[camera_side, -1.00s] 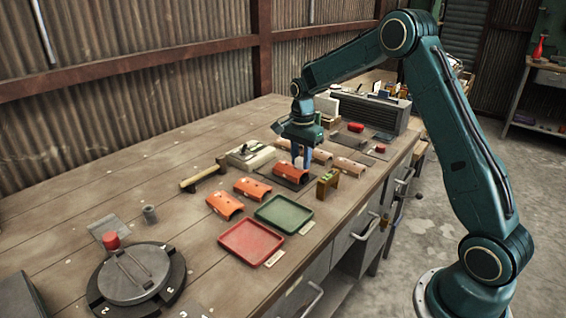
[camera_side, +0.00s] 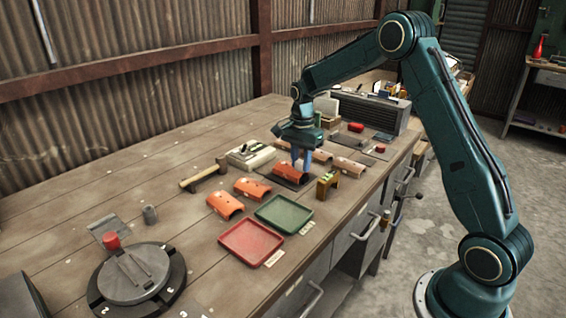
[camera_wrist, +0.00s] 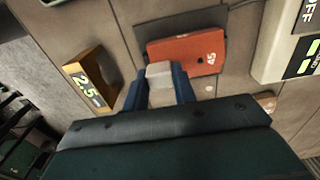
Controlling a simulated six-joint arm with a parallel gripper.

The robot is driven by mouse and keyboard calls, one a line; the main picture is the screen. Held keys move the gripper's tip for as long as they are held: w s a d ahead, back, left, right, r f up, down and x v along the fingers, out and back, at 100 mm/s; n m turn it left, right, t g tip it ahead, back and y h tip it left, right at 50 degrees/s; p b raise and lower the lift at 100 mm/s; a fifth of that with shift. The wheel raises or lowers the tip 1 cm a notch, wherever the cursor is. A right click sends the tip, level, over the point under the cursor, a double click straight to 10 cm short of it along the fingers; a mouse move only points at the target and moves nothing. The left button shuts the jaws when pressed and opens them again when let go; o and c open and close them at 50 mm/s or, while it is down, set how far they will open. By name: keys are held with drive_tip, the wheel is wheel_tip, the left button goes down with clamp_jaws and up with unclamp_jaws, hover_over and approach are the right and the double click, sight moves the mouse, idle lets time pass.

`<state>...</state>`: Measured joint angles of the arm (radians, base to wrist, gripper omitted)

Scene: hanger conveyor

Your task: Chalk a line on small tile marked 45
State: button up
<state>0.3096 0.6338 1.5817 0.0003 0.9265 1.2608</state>
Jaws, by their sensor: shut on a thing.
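My gripper (camera_wrist: 160,88) is shut on a pale whitish block, the chalk (camera_wrist: 159,70), between its blue fingers in the wrist view. The small orange tile marked 45 (camera_wrist: 188,52) lies just beyond the chalk tip, on a dark mat (camera_wrist: 180,25). The chalk overlaps the tile's near edge in the picture; I cannot tell if they touch. No line shows on the visible part of the tile. In the side view my gripper (camera_side: 299,165) is low over the tile (camera_side: 286,172), hiding part of it, and the chalk cannot be made out.
A brass-coloured block marked 2.5 (camera_wrist: 90,80) stands close on the left in the wrist view. A pale switch box (camera_wrist: 285,45) is at right. In the side view, red (camera_side: 251,243) and green (camera_side: 284,213) trays, orange tiles (camera_side: 225,205) and a hammer (camera_side: 205,175) lie nearer.

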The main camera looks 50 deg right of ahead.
drive_tip(key=shift+w, duration=0.25)
drive_tip(key=shift+w, duration=0.35)
drive_tip(key=shift+w, duration=0.2)
drive_tip(key=shift+s+f, duration=0.1)
drive_tip(key=shift+s, duration=0.05)
idle(0.5)
drive_tip(key=shift+s, duration=0.65)
drive_tip(key=shift+s, duration=0.1)
drive_tip(key=shift+w+f, duration=0.1)
drive_tip(key=shift+w, duration=0.3)
drive_tip(key=shift+w, duration=0.35)
drive_tip(key=shift+w, duration=0.15)
